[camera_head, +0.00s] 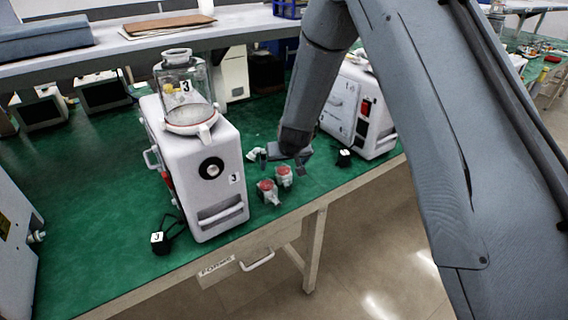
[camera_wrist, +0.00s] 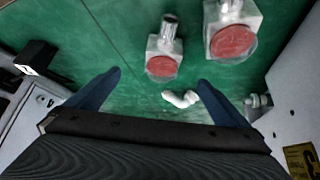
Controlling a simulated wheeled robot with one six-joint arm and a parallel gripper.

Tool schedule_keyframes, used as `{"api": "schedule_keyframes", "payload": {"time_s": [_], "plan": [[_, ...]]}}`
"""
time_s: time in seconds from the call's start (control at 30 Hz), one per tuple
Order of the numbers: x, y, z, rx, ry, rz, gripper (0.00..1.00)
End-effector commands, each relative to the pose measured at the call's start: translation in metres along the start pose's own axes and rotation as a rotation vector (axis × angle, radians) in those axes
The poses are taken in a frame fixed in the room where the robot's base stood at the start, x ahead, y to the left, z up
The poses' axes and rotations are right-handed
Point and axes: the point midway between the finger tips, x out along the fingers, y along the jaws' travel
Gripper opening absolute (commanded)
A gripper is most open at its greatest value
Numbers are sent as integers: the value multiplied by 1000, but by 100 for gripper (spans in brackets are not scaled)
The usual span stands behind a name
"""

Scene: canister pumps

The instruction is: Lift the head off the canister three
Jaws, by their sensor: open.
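Canister three (camera_head: 187,92) is a clear jar with a "3" label, upright on top of a white pump unit (camera_head: 205,165) also marked "3". A pale ring-shaped top piece (camera_head: 177,54), which looks like its head, sits on the jar. A pale rim with a spout is at the jar's base. My gripper (camera_head: 284,156) is open and empty, low over the green bench to the right of the unit, well apart from the jar. In the wrist view, my gripper (camera_wrist: 159,77) has its fingers spread; the jar is not seen there.
Two red-topped fittings (camera_head: 267,191) (camera_head: 284,176) lie near my gripper; they show in the wrist view (camera_wrist: 162,66) (camera_wrist: 233,40), with a small white elbow piece (camera_wrist: 181,98). Another white unit (camera_head: 359,108) marked "1" stands right. A black tagged item (camera_head: 170,236) lies near the front edge.

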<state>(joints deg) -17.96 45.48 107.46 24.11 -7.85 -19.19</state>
Motion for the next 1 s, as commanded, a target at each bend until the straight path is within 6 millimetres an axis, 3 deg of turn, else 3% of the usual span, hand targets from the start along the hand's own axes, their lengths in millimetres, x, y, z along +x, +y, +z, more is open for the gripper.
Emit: {"api": "schedule_keyframes", "payload": {"time_s": [1.0], "plan": [[-33,0,-22,-1,0,0,100]]}}
